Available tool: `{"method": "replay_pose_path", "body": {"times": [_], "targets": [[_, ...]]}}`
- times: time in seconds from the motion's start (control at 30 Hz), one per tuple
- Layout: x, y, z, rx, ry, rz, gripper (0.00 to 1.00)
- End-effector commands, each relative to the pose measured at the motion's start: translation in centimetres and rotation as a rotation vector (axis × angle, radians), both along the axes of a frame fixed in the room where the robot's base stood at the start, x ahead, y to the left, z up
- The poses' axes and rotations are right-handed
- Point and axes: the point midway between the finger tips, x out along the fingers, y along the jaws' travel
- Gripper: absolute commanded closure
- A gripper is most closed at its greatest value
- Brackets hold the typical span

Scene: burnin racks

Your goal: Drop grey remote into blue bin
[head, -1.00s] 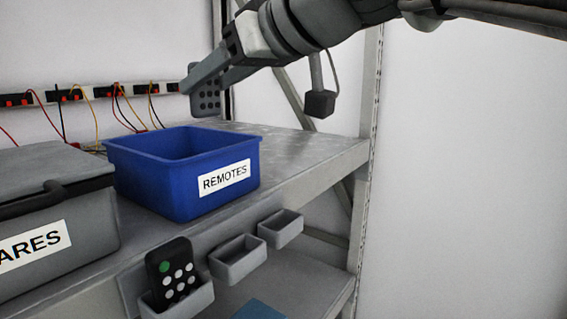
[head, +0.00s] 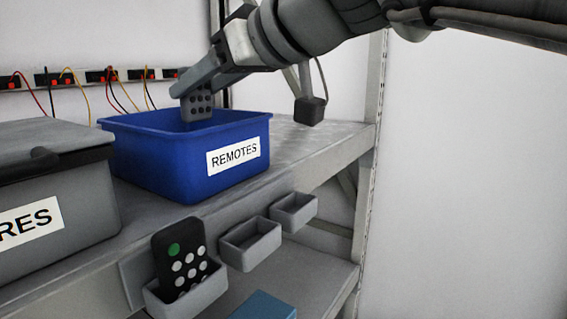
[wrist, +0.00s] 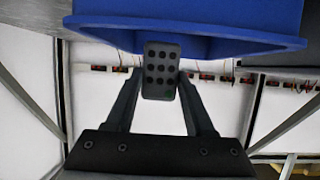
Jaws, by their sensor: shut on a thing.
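The blue bin (head: 165,165) with a REMOTES label stands on the shelf in the head view. Its wall also shows at the top of the wrist view (wrist: 190,25). My gripper (head: 187,92) is shut on the grey remote (head: 197,107), which has dark buttons. The remote hangs upright at the bin's opening, its lower end at or just below the rim line in the head view. In the wrist view my gripper (wrist: 160,84) has a finger on each side of the remote (wrist: 160,72). I cannot tell whether the remote touches the bin.
A grey lidded bin (head: 60,205) stands left of the blue bin. A dark remote with a green button (head: 180,262) sits in a small holder at the shelf front, beside empty holders (head: 250,243). Coloured wires (head: 110,85) run along the back wall.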

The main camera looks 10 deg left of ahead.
Motion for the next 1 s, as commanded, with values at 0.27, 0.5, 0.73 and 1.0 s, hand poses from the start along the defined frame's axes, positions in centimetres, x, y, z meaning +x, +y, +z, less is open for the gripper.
{"method": "replay_pose_path", "body": {"times": [0.27,0.5,0.73,1.0], "targets": [[-0.02,-0.05,-1.77,0.0,-0.002,-0.001,1.0],[0.01,-0.04,-1.7,0.0,-0.002,-0.001,0.35],[0.01,-0.04,-1.71,0.0,0.0,-0.001,0.11],[-0.14,-0.36,-1.58,0.0,-0.001,-0.002,0.11]]}}
